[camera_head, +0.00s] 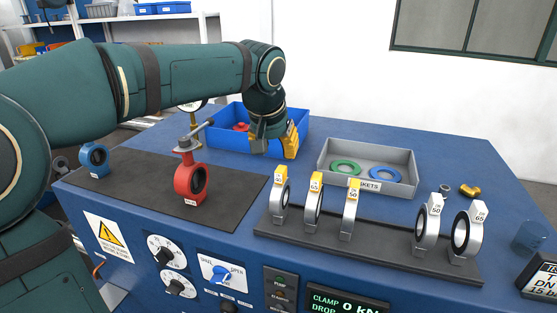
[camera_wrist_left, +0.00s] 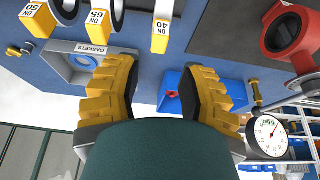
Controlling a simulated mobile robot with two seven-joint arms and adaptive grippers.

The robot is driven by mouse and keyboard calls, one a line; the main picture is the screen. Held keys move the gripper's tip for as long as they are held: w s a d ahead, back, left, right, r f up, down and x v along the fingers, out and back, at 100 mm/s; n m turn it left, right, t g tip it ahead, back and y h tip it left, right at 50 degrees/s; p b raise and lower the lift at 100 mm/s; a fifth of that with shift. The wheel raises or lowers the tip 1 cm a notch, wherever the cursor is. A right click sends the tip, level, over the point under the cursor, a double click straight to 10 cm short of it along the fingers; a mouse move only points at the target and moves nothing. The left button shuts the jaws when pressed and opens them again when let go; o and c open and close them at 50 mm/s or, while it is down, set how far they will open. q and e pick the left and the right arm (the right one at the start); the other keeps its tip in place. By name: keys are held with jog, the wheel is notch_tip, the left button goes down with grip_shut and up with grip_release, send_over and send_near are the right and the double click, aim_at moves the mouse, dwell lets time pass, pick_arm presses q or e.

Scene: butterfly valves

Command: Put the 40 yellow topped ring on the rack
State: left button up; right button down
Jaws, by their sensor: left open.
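Three yellow-topped rings and two white-topped rings stand upright on a dark rack (camera_head: 385,239) at the front of the bench. The leftmost yellow-topped ring (camera_head: 279,196), whose tag seems to read 40, also shows at the top of the left wrist view (camera_wrist_left: 161,38). Beside it are the yellow-topped 65 ring (camera_head: 314,205) and the yellow-topped 50 ring (camera_head: 350,210). My left gripper (camera_head: 274,150) is open and empty, pointing down near the blue bin's front edge, behind and apart from the rings. My right gripper is not in view.
A red valve body (camera_head: 190,181) stands on a black mat, with a blue one (camera_head: 95,158) further left. The blue bin (camera_head: 227,138) holds a red part. A grey gasket tray (camera_head: 403,187) lies behind the rack. The rack has a gap between its yellow- and white-topped rings.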

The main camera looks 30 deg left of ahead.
pick_arm(q)
jog(key=v, duration=0.3)
jog(key=shift+s+r, duration=0.1)
jog(key=shift+r, duration=0.15)
dwell(0.4)
